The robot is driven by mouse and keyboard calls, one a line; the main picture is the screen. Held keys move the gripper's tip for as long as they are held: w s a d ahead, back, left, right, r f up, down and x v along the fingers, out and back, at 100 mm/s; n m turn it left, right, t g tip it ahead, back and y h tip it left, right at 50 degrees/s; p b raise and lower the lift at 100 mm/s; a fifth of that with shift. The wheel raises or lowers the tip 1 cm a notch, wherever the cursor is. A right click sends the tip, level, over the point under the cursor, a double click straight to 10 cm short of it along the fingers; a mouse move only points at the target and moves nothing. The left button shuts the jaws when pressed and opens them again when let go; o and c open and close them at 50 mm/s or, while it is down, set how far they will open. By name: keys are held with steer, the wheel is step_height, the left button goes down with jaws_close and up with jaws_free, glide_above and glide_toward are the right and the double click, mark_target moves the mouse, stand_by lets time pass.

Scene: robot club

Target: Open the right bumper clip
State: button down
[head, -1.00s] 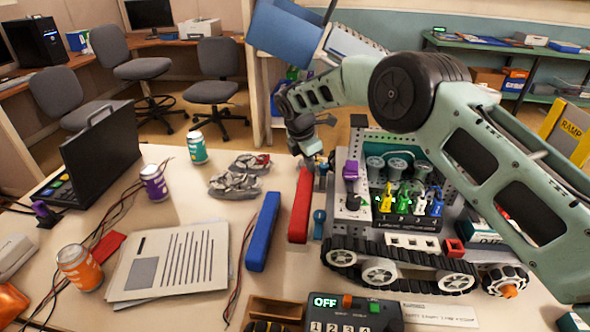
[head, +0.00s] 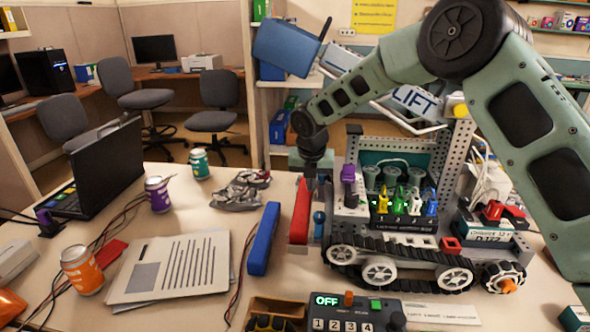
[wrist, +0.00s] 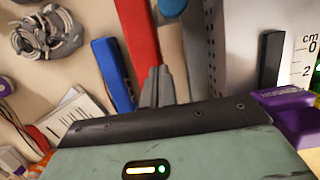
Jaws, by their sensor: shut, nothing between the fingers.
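A small robot on tracks (head: 400,258) stands on the table at the right. A purple lever-like part (head: 348,174) stands on its left side, and purple also shows at the right edge of the wrist view (wrist: 288,97). I cannot tell which part is the right bumper clip. A red bar (head: 301,212) and a blue bar (head: 263,238) lie left of the robot, with a blue-topped post (head: 318,225) beside the red one. My gripper (head: 314,180) points down over the far end of the red bar. In the wrist view its grey fingers (wrist: 157,88) are together and empty.
A control box reading OFF (head: 355,312) stands at the front. A perforated metal upright (head: 455,165) rises behind the robot. Papers (head: 170,268), cans (head: 82,268), cables and a laptop (head: 95,170) fill the left.

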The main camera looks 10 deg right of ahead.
steer(key=d+v, duration=0.1)
steer(key=v, duration=0.7)
steer(key=s+a+r+m+g+y+p, duration=0.1)
steer(key=s+a+r+m+p, duration=0.2)
steer(key=s, duration=0.4)
steer(key=s+a+r+m+p, duration=0.2)
steer(key=s+a+r+m, duration=0.25)
steer(key=s, duration=0.25)
steer(key=s+d+f+m, duration=0.1)
steer(key=s+d+m, duration=0.1)
steer(key=s+m, duration=0.6)
steer(key=s+d+f+m+g, duration=0.1)
steer(key=s+m, duration=0.8)
steer(key=s, duration=1.1)
steer(key=shift+s+d+f+g, duration=0.2)
steer(key=shift+d+f+g, duration=0.1)
steer(key=shift+d, duration=0.4)
